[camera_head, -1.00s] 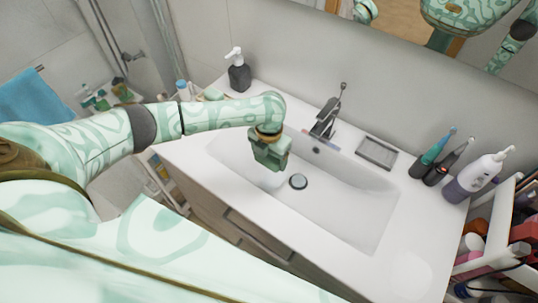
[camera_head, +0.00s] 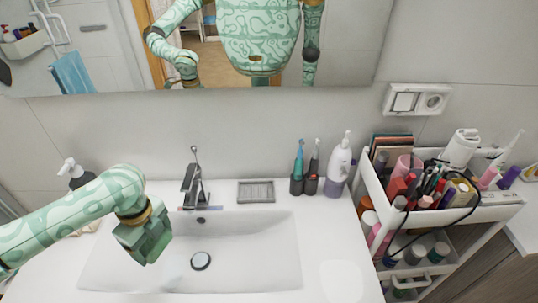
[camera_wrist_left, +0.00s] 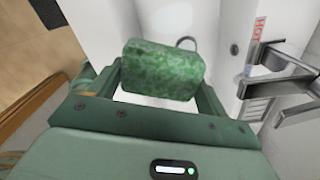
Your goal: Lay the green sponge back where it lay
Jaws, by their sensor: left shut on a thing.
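The green sponge (camera_wrist_left: 162,72) is a mottled green block, held between the two fingers of my left gripper in the left wrist view. In the head view my left gripper (camera_head: 146,243) hangs over the left part of the white sink basin (camera_head: 258,245), apart from the basin floor as far as I can tell. There the gripper's own green makes the sponge hard to pick out. A grey ribbed soap dish (camera_head: 256,192) lies empty on the counter behind the basin. My right gripper is not seen directly.
The faucet (camera_head: 192,185) stands behind the basin, close to my left gripper. A dark soap pump (camera_head: 76,177) is at the left. Toothbrush holders (camera_head: 303,184) and a white bottle (camera_head: 338,168) stand at the right. A loaded cart (camera_head: 445,212) is farther right. The front-right counter is clear.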

